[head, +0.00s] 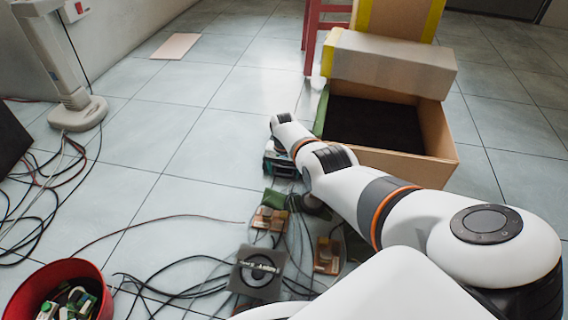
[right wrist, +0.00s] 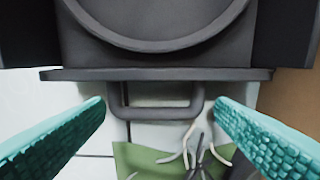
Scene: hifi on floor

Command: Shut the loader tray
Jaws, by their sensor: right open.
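The loader tray (right wrist: 155,35) fills the top of the right wrist view. It is dark grey with a round raised ring, a flat front lip and a loop handle (right wrist: 155,110). Its far end is cut off, so how far out it stands cannot be told. In the head view my right gripper (head: 280,163) is low near the floor, partly covered by my own arm; I cannot make out the tray there. My left gripper is out of view.
A cardboard box (head: 440,150) with a dark inside stands right of my right gripper. Circuit boards (head: 270,219), a grey square part (head: 258,272) and loose cables lie nearer. A red bucket (head: 62,270) stands at lower left. The tiled floor is clear at left centre.

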